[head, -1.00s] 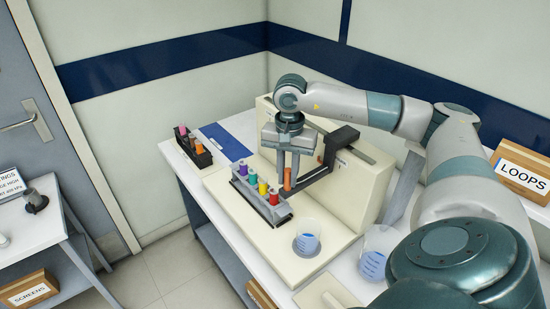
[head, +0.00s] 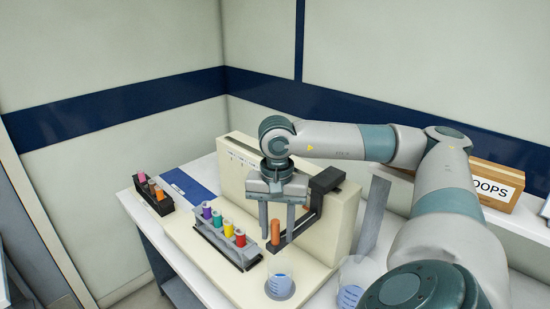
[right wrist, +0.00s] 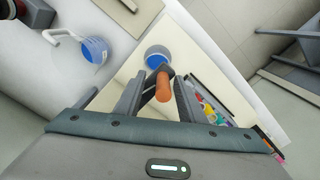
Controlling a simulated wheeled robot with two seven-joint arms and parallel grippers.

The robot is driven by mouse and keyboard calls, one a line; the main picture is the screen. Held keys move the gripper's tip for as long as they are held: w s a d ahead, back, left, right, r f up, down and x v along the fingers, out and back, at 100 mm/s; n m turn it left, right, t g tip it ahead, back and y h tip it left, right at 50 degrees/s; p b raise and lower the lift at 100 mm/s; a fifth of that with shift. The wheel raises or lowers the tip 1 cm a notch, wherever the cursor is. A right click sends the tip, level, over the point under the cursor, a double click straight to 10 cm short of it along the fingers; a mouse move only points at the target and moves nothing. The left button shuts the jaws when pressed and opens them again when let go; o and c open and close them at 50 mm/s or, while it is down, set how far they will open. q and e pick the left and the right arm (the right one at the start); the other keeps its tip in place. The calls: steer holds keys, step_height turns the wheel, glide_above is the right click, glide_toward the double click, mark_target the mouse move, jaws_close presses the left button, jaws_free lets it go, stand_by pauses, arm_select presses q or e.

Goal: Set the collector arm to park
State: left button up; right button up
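The collector arm (head: 309,214) is a black bracket on the upper right part of a cream instrument's upright panel. It reaches forward and carries an upright orange peg (head: 275,231) at its end. My right gripper (head: 277,222) points down over the peg. Its fingers stand open on either side of the peg. In the right wrist view the orange peg (right wrist: 163,86) shows between the two fingers, with gaps on both sides. Small labels (head: 241,158) mark the panel's left part, too small to read surely. My left gripper is not in view.
A grey rack (head: 226,242) of several colored-capped vials stands left of the peg. A cup with blue contents (head: 280,286) sits in front, and a clear beaker (head: 352,285) to the right. A black rack (head: 153,196) and a blue pad (head: 188,188) lie at left.

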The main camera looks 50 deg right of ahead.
steer(key=shift+w+r, duration=0.1)
steer(key=shift+r, duration=0.55)
step_height(320, 180, up, 7)
steer(key=shift+r+b, duration=0.1)
steer(key=shift+b, duration=0.55)
step_height(320, 180, up, 9)
steer(key=p, duration=0.5)
steer(key=shift+s, duration=0.2)
